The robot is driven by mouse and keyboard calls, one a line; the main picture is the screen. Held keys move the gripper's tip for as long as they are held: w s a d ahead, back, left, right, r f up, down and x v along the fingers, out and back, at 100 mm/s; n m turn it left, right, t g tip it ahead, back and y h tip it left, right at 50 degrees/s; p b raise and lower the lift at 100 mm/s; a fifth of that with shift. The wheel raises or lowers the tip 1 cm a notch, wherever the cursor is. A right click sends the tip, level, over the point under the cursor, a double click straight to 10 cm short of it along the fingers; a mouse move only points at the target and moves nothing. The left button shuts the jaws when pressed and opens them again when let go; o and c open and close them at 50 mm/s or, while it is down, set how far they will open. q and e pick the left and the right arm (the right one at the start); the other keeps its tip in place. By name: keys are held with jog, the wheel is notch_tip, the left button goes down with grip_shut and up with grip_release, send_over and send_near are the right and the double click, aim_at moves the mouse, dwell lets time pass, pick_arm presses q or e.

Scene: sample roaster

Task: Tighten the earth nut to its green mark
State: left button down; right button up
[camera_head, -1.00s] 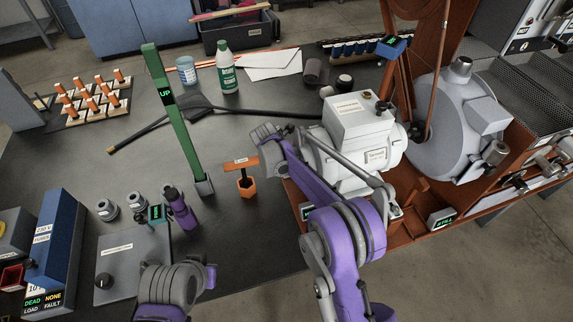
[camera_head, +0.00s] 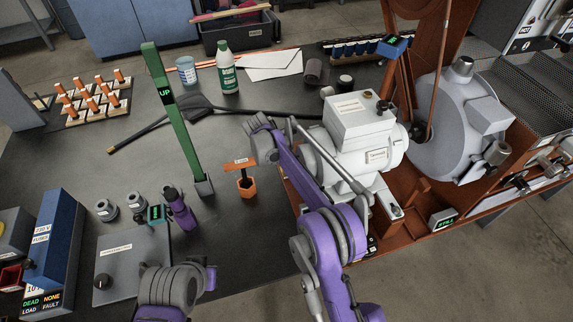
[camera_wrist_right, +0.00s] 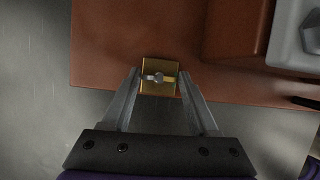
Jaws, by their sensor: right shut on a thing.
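The earth nut (camera_wrist_right: 158,78) is a small grey piece on a square brass plate (camera_wrist_right: 148,89), seen in the right wrist view at the edge of the rust-brown base (camera_wrist_right: 110,65). A yellowish strip shows at its right side; I cannot make out a clear green mark. My right gripper (camera_wrist_right: 160,77) has its two fingers on either side of the nut, shut on it. In the head view my right forearm and wrist cover the nut and the fingertips. My left gripper is not clearly visible; only my left arm shows at the bottom.
A grey-white machine (camera_head: 352,125) stands on the base. A green upright lever marked UP (camera_head: 176,120), an orange T-handled tool (camera_head: 246,186) and a grey panel box (camera_head: 128,262) stand on the dark table. Bare table (camera_head: 70,165) lies at left.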

dwell(0.3)
jog(key=o, duration=1.4)
jog(key=p+v, duration=0.1)
jog(key=v, duration=0.9)
jog(key=shift+w+a+r, duration=0.1)
jog(key=shift+a+r, duration=0.05)
jog(key=shift+r, duration=0.25)
